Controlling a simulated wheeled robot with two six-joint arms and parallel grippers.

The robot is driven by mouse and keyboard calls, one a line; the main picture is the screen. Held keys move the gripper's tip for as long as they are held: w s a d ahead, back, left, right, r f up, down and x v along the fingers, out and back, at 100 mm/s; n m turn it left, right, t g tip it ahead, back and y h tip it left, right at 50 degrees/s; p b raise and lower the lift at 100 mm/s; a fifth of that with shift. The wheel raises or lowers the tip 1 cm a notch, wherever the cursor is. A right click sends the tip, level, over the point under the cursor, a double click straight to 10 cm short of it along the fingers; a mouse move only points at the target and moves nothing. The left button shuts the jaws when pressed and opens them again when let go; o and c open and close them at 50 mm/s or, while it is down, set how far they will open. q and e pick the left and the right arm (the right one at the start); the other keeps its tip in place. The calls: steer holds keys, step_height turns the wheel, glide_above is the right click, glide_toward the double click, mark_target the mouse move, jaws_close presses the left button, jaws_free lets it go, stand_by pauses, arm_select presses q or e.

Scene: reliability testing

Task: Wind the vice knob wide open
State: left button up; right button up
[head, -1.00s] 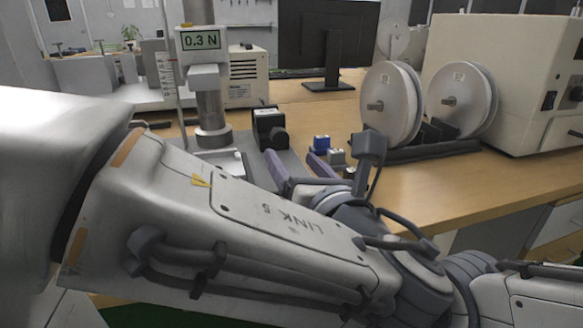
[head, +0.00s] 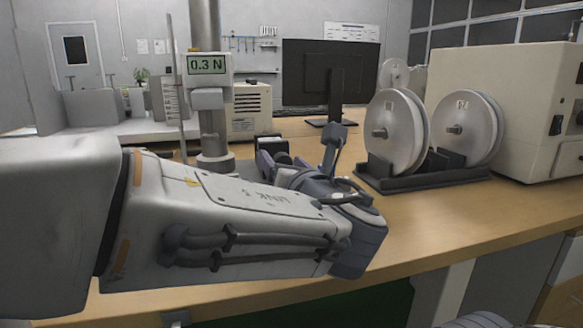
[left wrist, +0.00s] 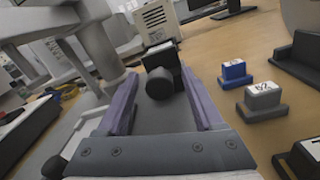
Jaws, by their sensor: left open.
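The black vice (left wrist: 168,57) has a round dark knob (left wrist: 158,84) on its near side. In the left wrist view, the knob lies between the two purple-grey fingers of my left gripper (left wrist: 160,76). The gripper is open, with a visible gap between each finger and the knob. In the head view, the top of the vice (head: 268,135) shows behind my left gripper (head: 268,165), and my wrist hides most of the vice and its knob.
A force stand with a "0.3 N" display (head: 207,65) rises left of the vice. Small blue (left wrist: 235,72) and grey (left wrist: 262,97) blocks stand to the right. A reel stand (head: 440,179) is farther right. The bench front right is clear.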

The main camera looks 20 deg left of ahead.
arm_select(q)
steer(key=shift+w+a, duration=0.1)
jaws_close()
